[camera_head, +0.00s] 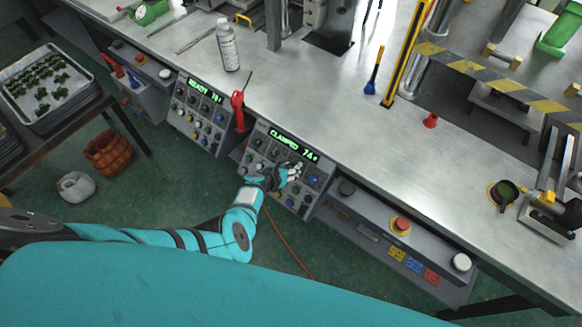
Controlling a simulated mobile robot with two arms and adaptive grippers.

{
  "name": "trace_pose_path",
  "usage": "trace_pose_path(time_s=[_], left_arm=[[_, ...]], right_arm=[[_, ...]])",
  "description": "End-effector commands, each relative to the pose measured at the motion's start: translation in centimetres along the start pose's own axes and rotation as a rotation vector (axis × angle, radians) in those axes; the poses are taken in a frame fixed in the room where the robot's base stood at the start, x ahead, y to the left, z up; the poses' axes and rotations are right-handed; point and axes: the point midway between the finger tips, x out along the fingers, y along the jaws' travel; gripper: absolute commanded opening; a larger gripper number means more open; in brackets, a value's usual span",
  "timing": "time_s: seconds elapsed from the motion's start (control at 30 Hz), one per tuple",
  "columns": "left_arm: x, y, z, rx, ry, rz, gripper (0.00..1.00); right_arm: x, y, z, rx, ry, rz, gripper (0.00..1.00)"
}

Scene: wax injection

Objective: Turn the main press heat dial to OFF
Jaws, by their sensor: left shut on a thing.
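The control panel (262,143) on the front of the bench has rows of knobs and buttons. Its green display (293,145) reads CLAMPED with a number that looks like 74°. My left gripper (293,172) reaches this panel from below left. It is shut at the panel's face on what looks like a knob. The fingers hide that knob, so its label and pointer setting cannot be read. My right gripper is not in view.
A second panel (205,108) with a READY display sits to the left. A red-handled tool (238,110) stands between the panels. A lower front ledge (370,215) with a red button (400,225) extends right. A white bottle (228,47) stands on the bench (300,95).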

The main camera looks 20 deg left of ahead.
Motion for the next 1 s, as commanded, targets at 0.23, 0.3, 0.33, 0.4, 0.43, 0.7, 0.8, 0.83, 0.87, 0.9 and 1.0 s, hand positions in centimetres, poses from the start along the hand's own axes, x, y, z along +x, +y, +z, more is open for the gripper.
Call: trace_pose_path(time_s=[0.23, 0.3, 0.33, 0.4, 0.43, 0.7, 0.8, 0.83, 0.87, 0.9, 1.0], left_arm=[[-0.03, -0.06, -0.38, -0.006, 0.005, -0.001, 0.0], [-0.03, -0.07, -0.38, -0.006, 0.005, -0.001, 0.0], [-0.03, -0.07, -0.38, -0.006, 0.005, -0.001, 0.0], [-0.03, -0.07, -0.37, -0.005, 0.005, -0.001, 0.39], [-0.03, -0.06, -0.35, -0.005, 0.005, -0.001, 0.42], [-0.01, -0.03, -0.14, -0.003, 0.002, -0.001, 0.52], [-0.01, -0.03, -0.1, -0.003, 0.001, -0.001, 0.52], [-0.01, -0.03, -0.09, -0.003, 0.001, 0.0, 0.52], [-0.01, -0.03, -0.08, -0.002, 0.001, 0.0, 0.52], [0.0, -0.02, -0.07, -0.002, 0.001, 0.0, 0.52], [0.03, 0.02, -0.12, 0.021, 0.001, -0.002, 0.52]], right_arm=[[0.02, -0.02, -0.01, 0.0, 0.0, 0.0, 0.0], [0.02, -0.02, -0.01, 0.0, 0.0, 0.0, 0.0], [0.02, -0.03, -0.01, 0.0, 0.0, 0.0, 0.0], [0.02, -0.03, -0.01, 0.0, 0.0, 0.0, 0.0], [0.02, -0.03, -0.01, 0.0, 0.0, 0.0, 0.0], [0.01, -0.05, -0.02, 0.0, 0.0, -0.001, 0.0], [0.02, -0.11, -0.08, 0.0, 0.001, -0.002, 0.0], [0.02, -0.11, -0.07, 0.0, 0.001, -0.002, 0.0], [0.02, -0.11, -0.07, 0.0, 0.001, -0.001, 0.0], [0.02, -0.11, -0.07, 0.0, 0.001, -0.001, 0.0], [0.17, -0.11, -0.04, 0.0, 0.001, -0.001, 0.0]])
